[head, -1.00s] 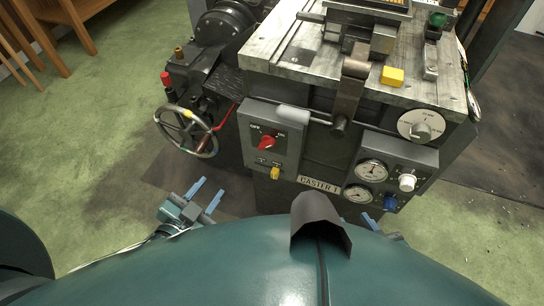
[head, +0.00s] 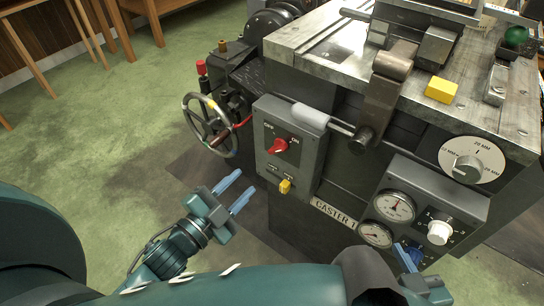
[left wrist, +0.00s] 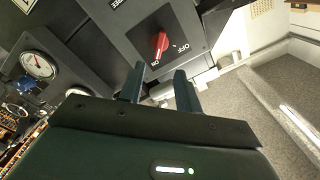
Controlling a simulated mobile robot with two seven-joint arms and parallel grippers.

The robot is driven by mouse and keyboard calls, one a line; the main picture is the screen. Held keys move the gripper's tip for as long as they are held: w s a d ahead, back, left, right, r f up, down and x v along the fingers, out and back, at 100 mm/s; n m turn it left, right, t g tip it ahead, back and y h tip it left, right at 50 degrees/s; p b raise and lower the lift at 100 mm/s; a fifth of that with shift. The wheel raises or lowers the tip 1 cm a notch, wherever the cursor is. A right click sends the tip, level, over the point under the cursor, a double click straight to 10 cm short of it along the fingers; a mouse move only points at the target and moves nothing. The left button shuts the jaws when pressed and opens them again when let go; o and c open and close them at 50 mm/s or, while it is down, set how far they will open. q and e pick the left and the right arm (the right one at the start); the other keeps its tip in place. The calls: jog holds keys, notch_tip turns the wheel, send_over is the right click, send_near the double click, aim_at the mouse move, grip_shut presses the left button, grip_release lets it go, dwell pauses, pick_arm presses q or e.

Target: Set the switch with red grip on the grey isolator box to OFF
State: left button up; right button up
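The grey isolator box (head: 262,172) is on the front of the machine, with a red grip switch (head: 279,146) on its dark plate. In the left wrist view the red grip (left wrist: 161,46) has one end at the ON mark; the OFF mark (left wrist: 180,47) is off to its right. My left gripper (head: 236,188) is open and empty, below and left of the box, fingers apart. In the left wrist view its fingertips (left wrist: 158,70) are in front of the plate, apart from the grip. My right gripper (head: 407,255) is partly hidden at the bottom, below the gauges.
A yellow knob (head: 285,186) is low on the same box. A lever with a pale handle (head: 310,116) crosses above the box's right side. A handwheel (head: 210,125) stands left of it. A gauge panel (head: 470,207) is to the right. Green floor is free at left.

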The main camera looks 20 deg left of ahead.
aim_at(274, 152)
pick_arm(q)
jog(key=b+x, duration=0.1)
jog(key=x, duration=1)
jog(key=shift+w, duration=0.1)
grip_shut()
